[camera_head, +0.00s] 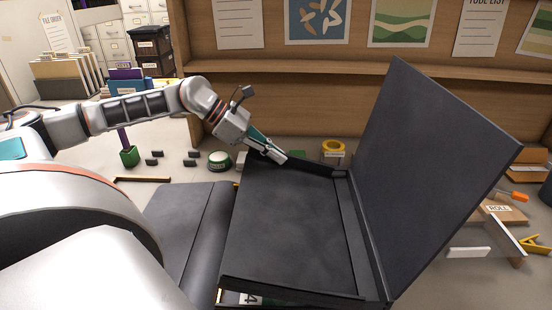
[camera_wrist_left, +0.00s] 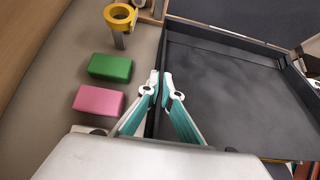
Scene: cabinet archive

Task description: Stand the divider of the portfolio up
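The black portfolio (camera_head: 290,287) lies open on the table, with a flat dark panel (camera_head: 290,225) in its low-walled middle. A large dark panel (camera_head: 435,170) stands at its right, tilted outward. I cannot tell for sure which panel is the divider. My left gripper (camera_head: 280,157) is at the portfolio's far left corner. In the left wrist view its fingertips (camera_wrist_left: 161,82) are close together, with a narrow gap over the dark rim (camera_wrist_left: 215,33). I cannot tell whether they grip the rim. My right gripper is not in view.
A dark flap (camera_head: 187,225) lies flat at the left. Behind the gripper are a yellow tape roll (camera_head: 334,147), a green block (camera_wrist_left: 110,67) and a pink block (camera_wrist_left: 98,100). A wooden shelf (camera_head: 300,68) runs along the back. Loose items lie at the right.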

